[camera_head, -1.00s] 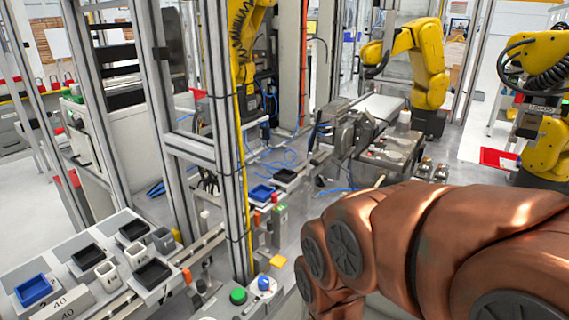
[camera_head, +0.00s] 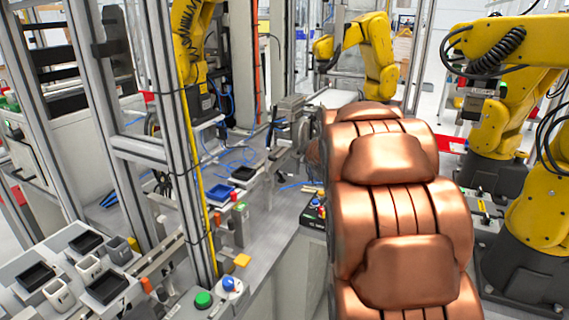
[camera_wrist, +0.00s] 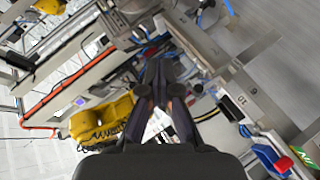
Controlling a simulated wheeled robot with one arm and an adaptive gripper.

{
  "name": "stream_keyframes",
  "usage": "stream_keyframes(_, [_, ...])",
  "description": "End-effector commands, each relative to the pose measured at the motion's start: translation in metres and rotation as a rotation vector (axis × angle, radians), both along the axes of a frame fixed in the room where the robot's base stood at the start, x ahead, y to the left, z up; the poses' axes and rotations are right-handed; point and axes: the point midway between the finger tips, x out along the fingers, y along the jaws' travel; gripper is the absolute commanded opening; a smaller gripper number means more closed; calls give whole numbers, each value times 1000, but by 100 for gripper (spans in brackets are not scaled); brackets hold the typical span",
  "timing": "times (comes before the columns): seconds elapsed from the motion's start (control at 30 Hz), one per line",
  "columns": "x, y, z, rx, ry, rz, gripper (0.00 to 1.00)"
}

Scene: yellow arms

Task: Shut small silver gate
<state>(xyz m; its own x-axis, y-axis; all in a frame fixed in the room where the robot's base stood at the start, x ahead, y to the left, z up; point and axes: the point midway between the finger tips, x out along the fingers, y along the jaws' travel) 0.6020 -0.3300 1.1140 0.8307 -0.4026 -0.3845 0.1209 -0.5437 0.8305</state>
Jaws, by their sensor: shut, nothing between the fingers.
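I cannot pick out the small silver gate with certainty. A grey metal fixture (camera_head: 289,112) stands at the far end of the grey worktop, just left of my copper-coloured arm in the head view. Silver framed posts (camera_head: 160,150) stand left of the worktop. My gripper (camera_wrist: 158,68) shows in the wrist view as dark fingers, closed together with nothing held, pointing toward machinery and cables. I cannot tell whether the fingertips touch anything. In the head view my arm hides the gripper and part of the area behind it.
Yellow robot arms (camera_head: 520,45) stand at the right and back. A blue tray (camera_head: 243,173) lies on the worktop. A green button (camera_head: 203,299) and a blue knob (camera_head: 229,285) are at its front. Grey racks with black trays (camera_head: 107,287) fill the lower left.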

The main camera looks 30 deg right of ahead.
Motion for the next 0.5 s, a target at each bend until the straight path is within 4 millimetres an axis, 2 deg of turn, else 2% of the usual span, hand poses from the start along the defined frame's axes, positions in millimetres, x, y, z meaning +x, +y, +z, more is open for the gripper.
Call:
stream_keyframes(0.03, [9,-14,-2,-42,-20,43,0])
stream_keyframes(0.1, [22,-25,1,-108,-54,120,0])
stream_keyframes(0.23, [39,-39,3,-217,-122,275,0])
stream_keyframes(0.37, [43,-46,-6,-305,-185,432,0])
stream_keyframes(0.5, [35,-47,-20,-378,-264,608,0])
